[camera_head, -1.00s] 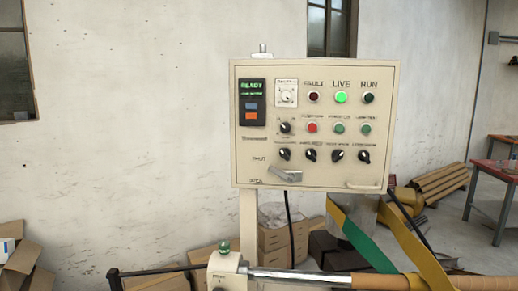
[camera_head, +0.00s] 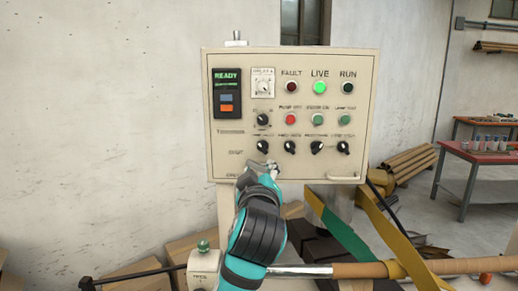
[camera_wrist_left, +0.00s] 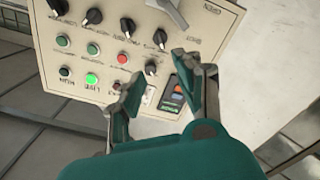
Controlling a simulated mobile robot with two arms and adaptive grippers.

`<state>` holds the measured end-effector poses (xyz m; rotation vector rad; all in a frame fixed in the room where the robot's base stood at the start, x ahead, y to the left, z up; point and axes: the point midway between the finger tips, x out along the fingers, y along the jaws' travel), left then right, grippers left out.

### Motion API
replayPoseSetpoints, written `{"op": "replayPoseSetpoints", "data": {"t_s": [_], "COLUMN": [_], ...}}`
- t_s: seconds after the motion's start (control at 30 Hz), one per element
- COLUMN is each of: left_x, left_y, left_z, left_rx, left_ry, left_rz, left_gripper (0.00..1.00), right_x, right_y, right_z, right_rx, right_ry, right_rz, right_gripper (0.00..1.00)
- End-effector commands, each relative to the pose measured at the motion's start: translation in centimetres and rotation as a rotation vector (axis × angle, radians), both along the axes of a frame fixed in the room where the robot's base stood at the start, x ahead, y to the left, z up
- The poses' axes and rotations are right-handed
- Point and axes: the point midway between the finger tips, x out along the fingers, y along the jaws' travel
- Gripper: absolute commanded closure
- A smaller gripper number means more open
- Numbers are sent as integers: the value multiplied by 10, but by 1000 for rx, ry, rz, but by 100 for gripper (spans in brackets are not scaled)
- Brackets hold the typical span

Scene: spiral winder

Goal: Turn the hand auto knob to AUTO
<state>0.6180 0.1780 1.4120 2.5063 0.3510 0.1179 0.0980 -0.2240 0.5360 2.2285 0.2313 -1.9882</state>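The cream control panel (camera_head: 300,72) has a row of black selector knobs along its lower part and one more black knob (camera_head: 262,119) above at the left. The small labels are too blurred for me to tell surely which one is hand auto. My left gripper (camera_head: 264,171) is in front of the panel's lower left, below the bottom-row knobs. In the left wrist view, its fingers (camera_wrist_left: 160,68) are open and empty, with the single upper black knob showing in the gap between them. Contact cannot be judged. My right gripper is out of view.
The panel also carries a READY display (camera_head: 227,92), a dial (camera_head: 263,83), a lit green LIVE lamp (camera_head: 320,88) and push buttons. A handle (camera_head: 343,179) sits at its lower right. A wrapped roller (camera_head: 440,267) and green and yellow straps are below. A red table (camera_head: 478,154) stands at right.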

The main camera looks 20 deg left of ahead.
Motion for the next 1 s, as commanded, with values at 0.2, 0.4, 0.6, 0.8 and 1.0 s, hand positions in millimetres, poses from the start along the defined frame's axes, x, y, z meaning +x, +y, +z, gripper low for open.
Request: {"op": "replayPoseSetpoints", "data": {"t_s": [0.2,0.4,0.6,0.8,1.0], "left_x": [35,77,119,149,162], "left_y": [11,24,35,43,47], "left_z": [3,4,4,2,-1], "left_rx": [5,6,5,5,3], "left_ry": [7,8,7,6,5], "left_rz": [4,3,2,1,1], "left_gripper": [65,65,65,65,65], "right_x": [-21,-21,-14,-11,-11], "right_y": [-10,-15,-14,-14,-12], "right_z": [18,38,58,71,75], "right_rx": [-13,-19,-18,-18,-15], "right_ry": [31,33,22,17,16], "right_rz": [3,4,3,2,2], "right_gripper": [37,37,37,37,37]}}
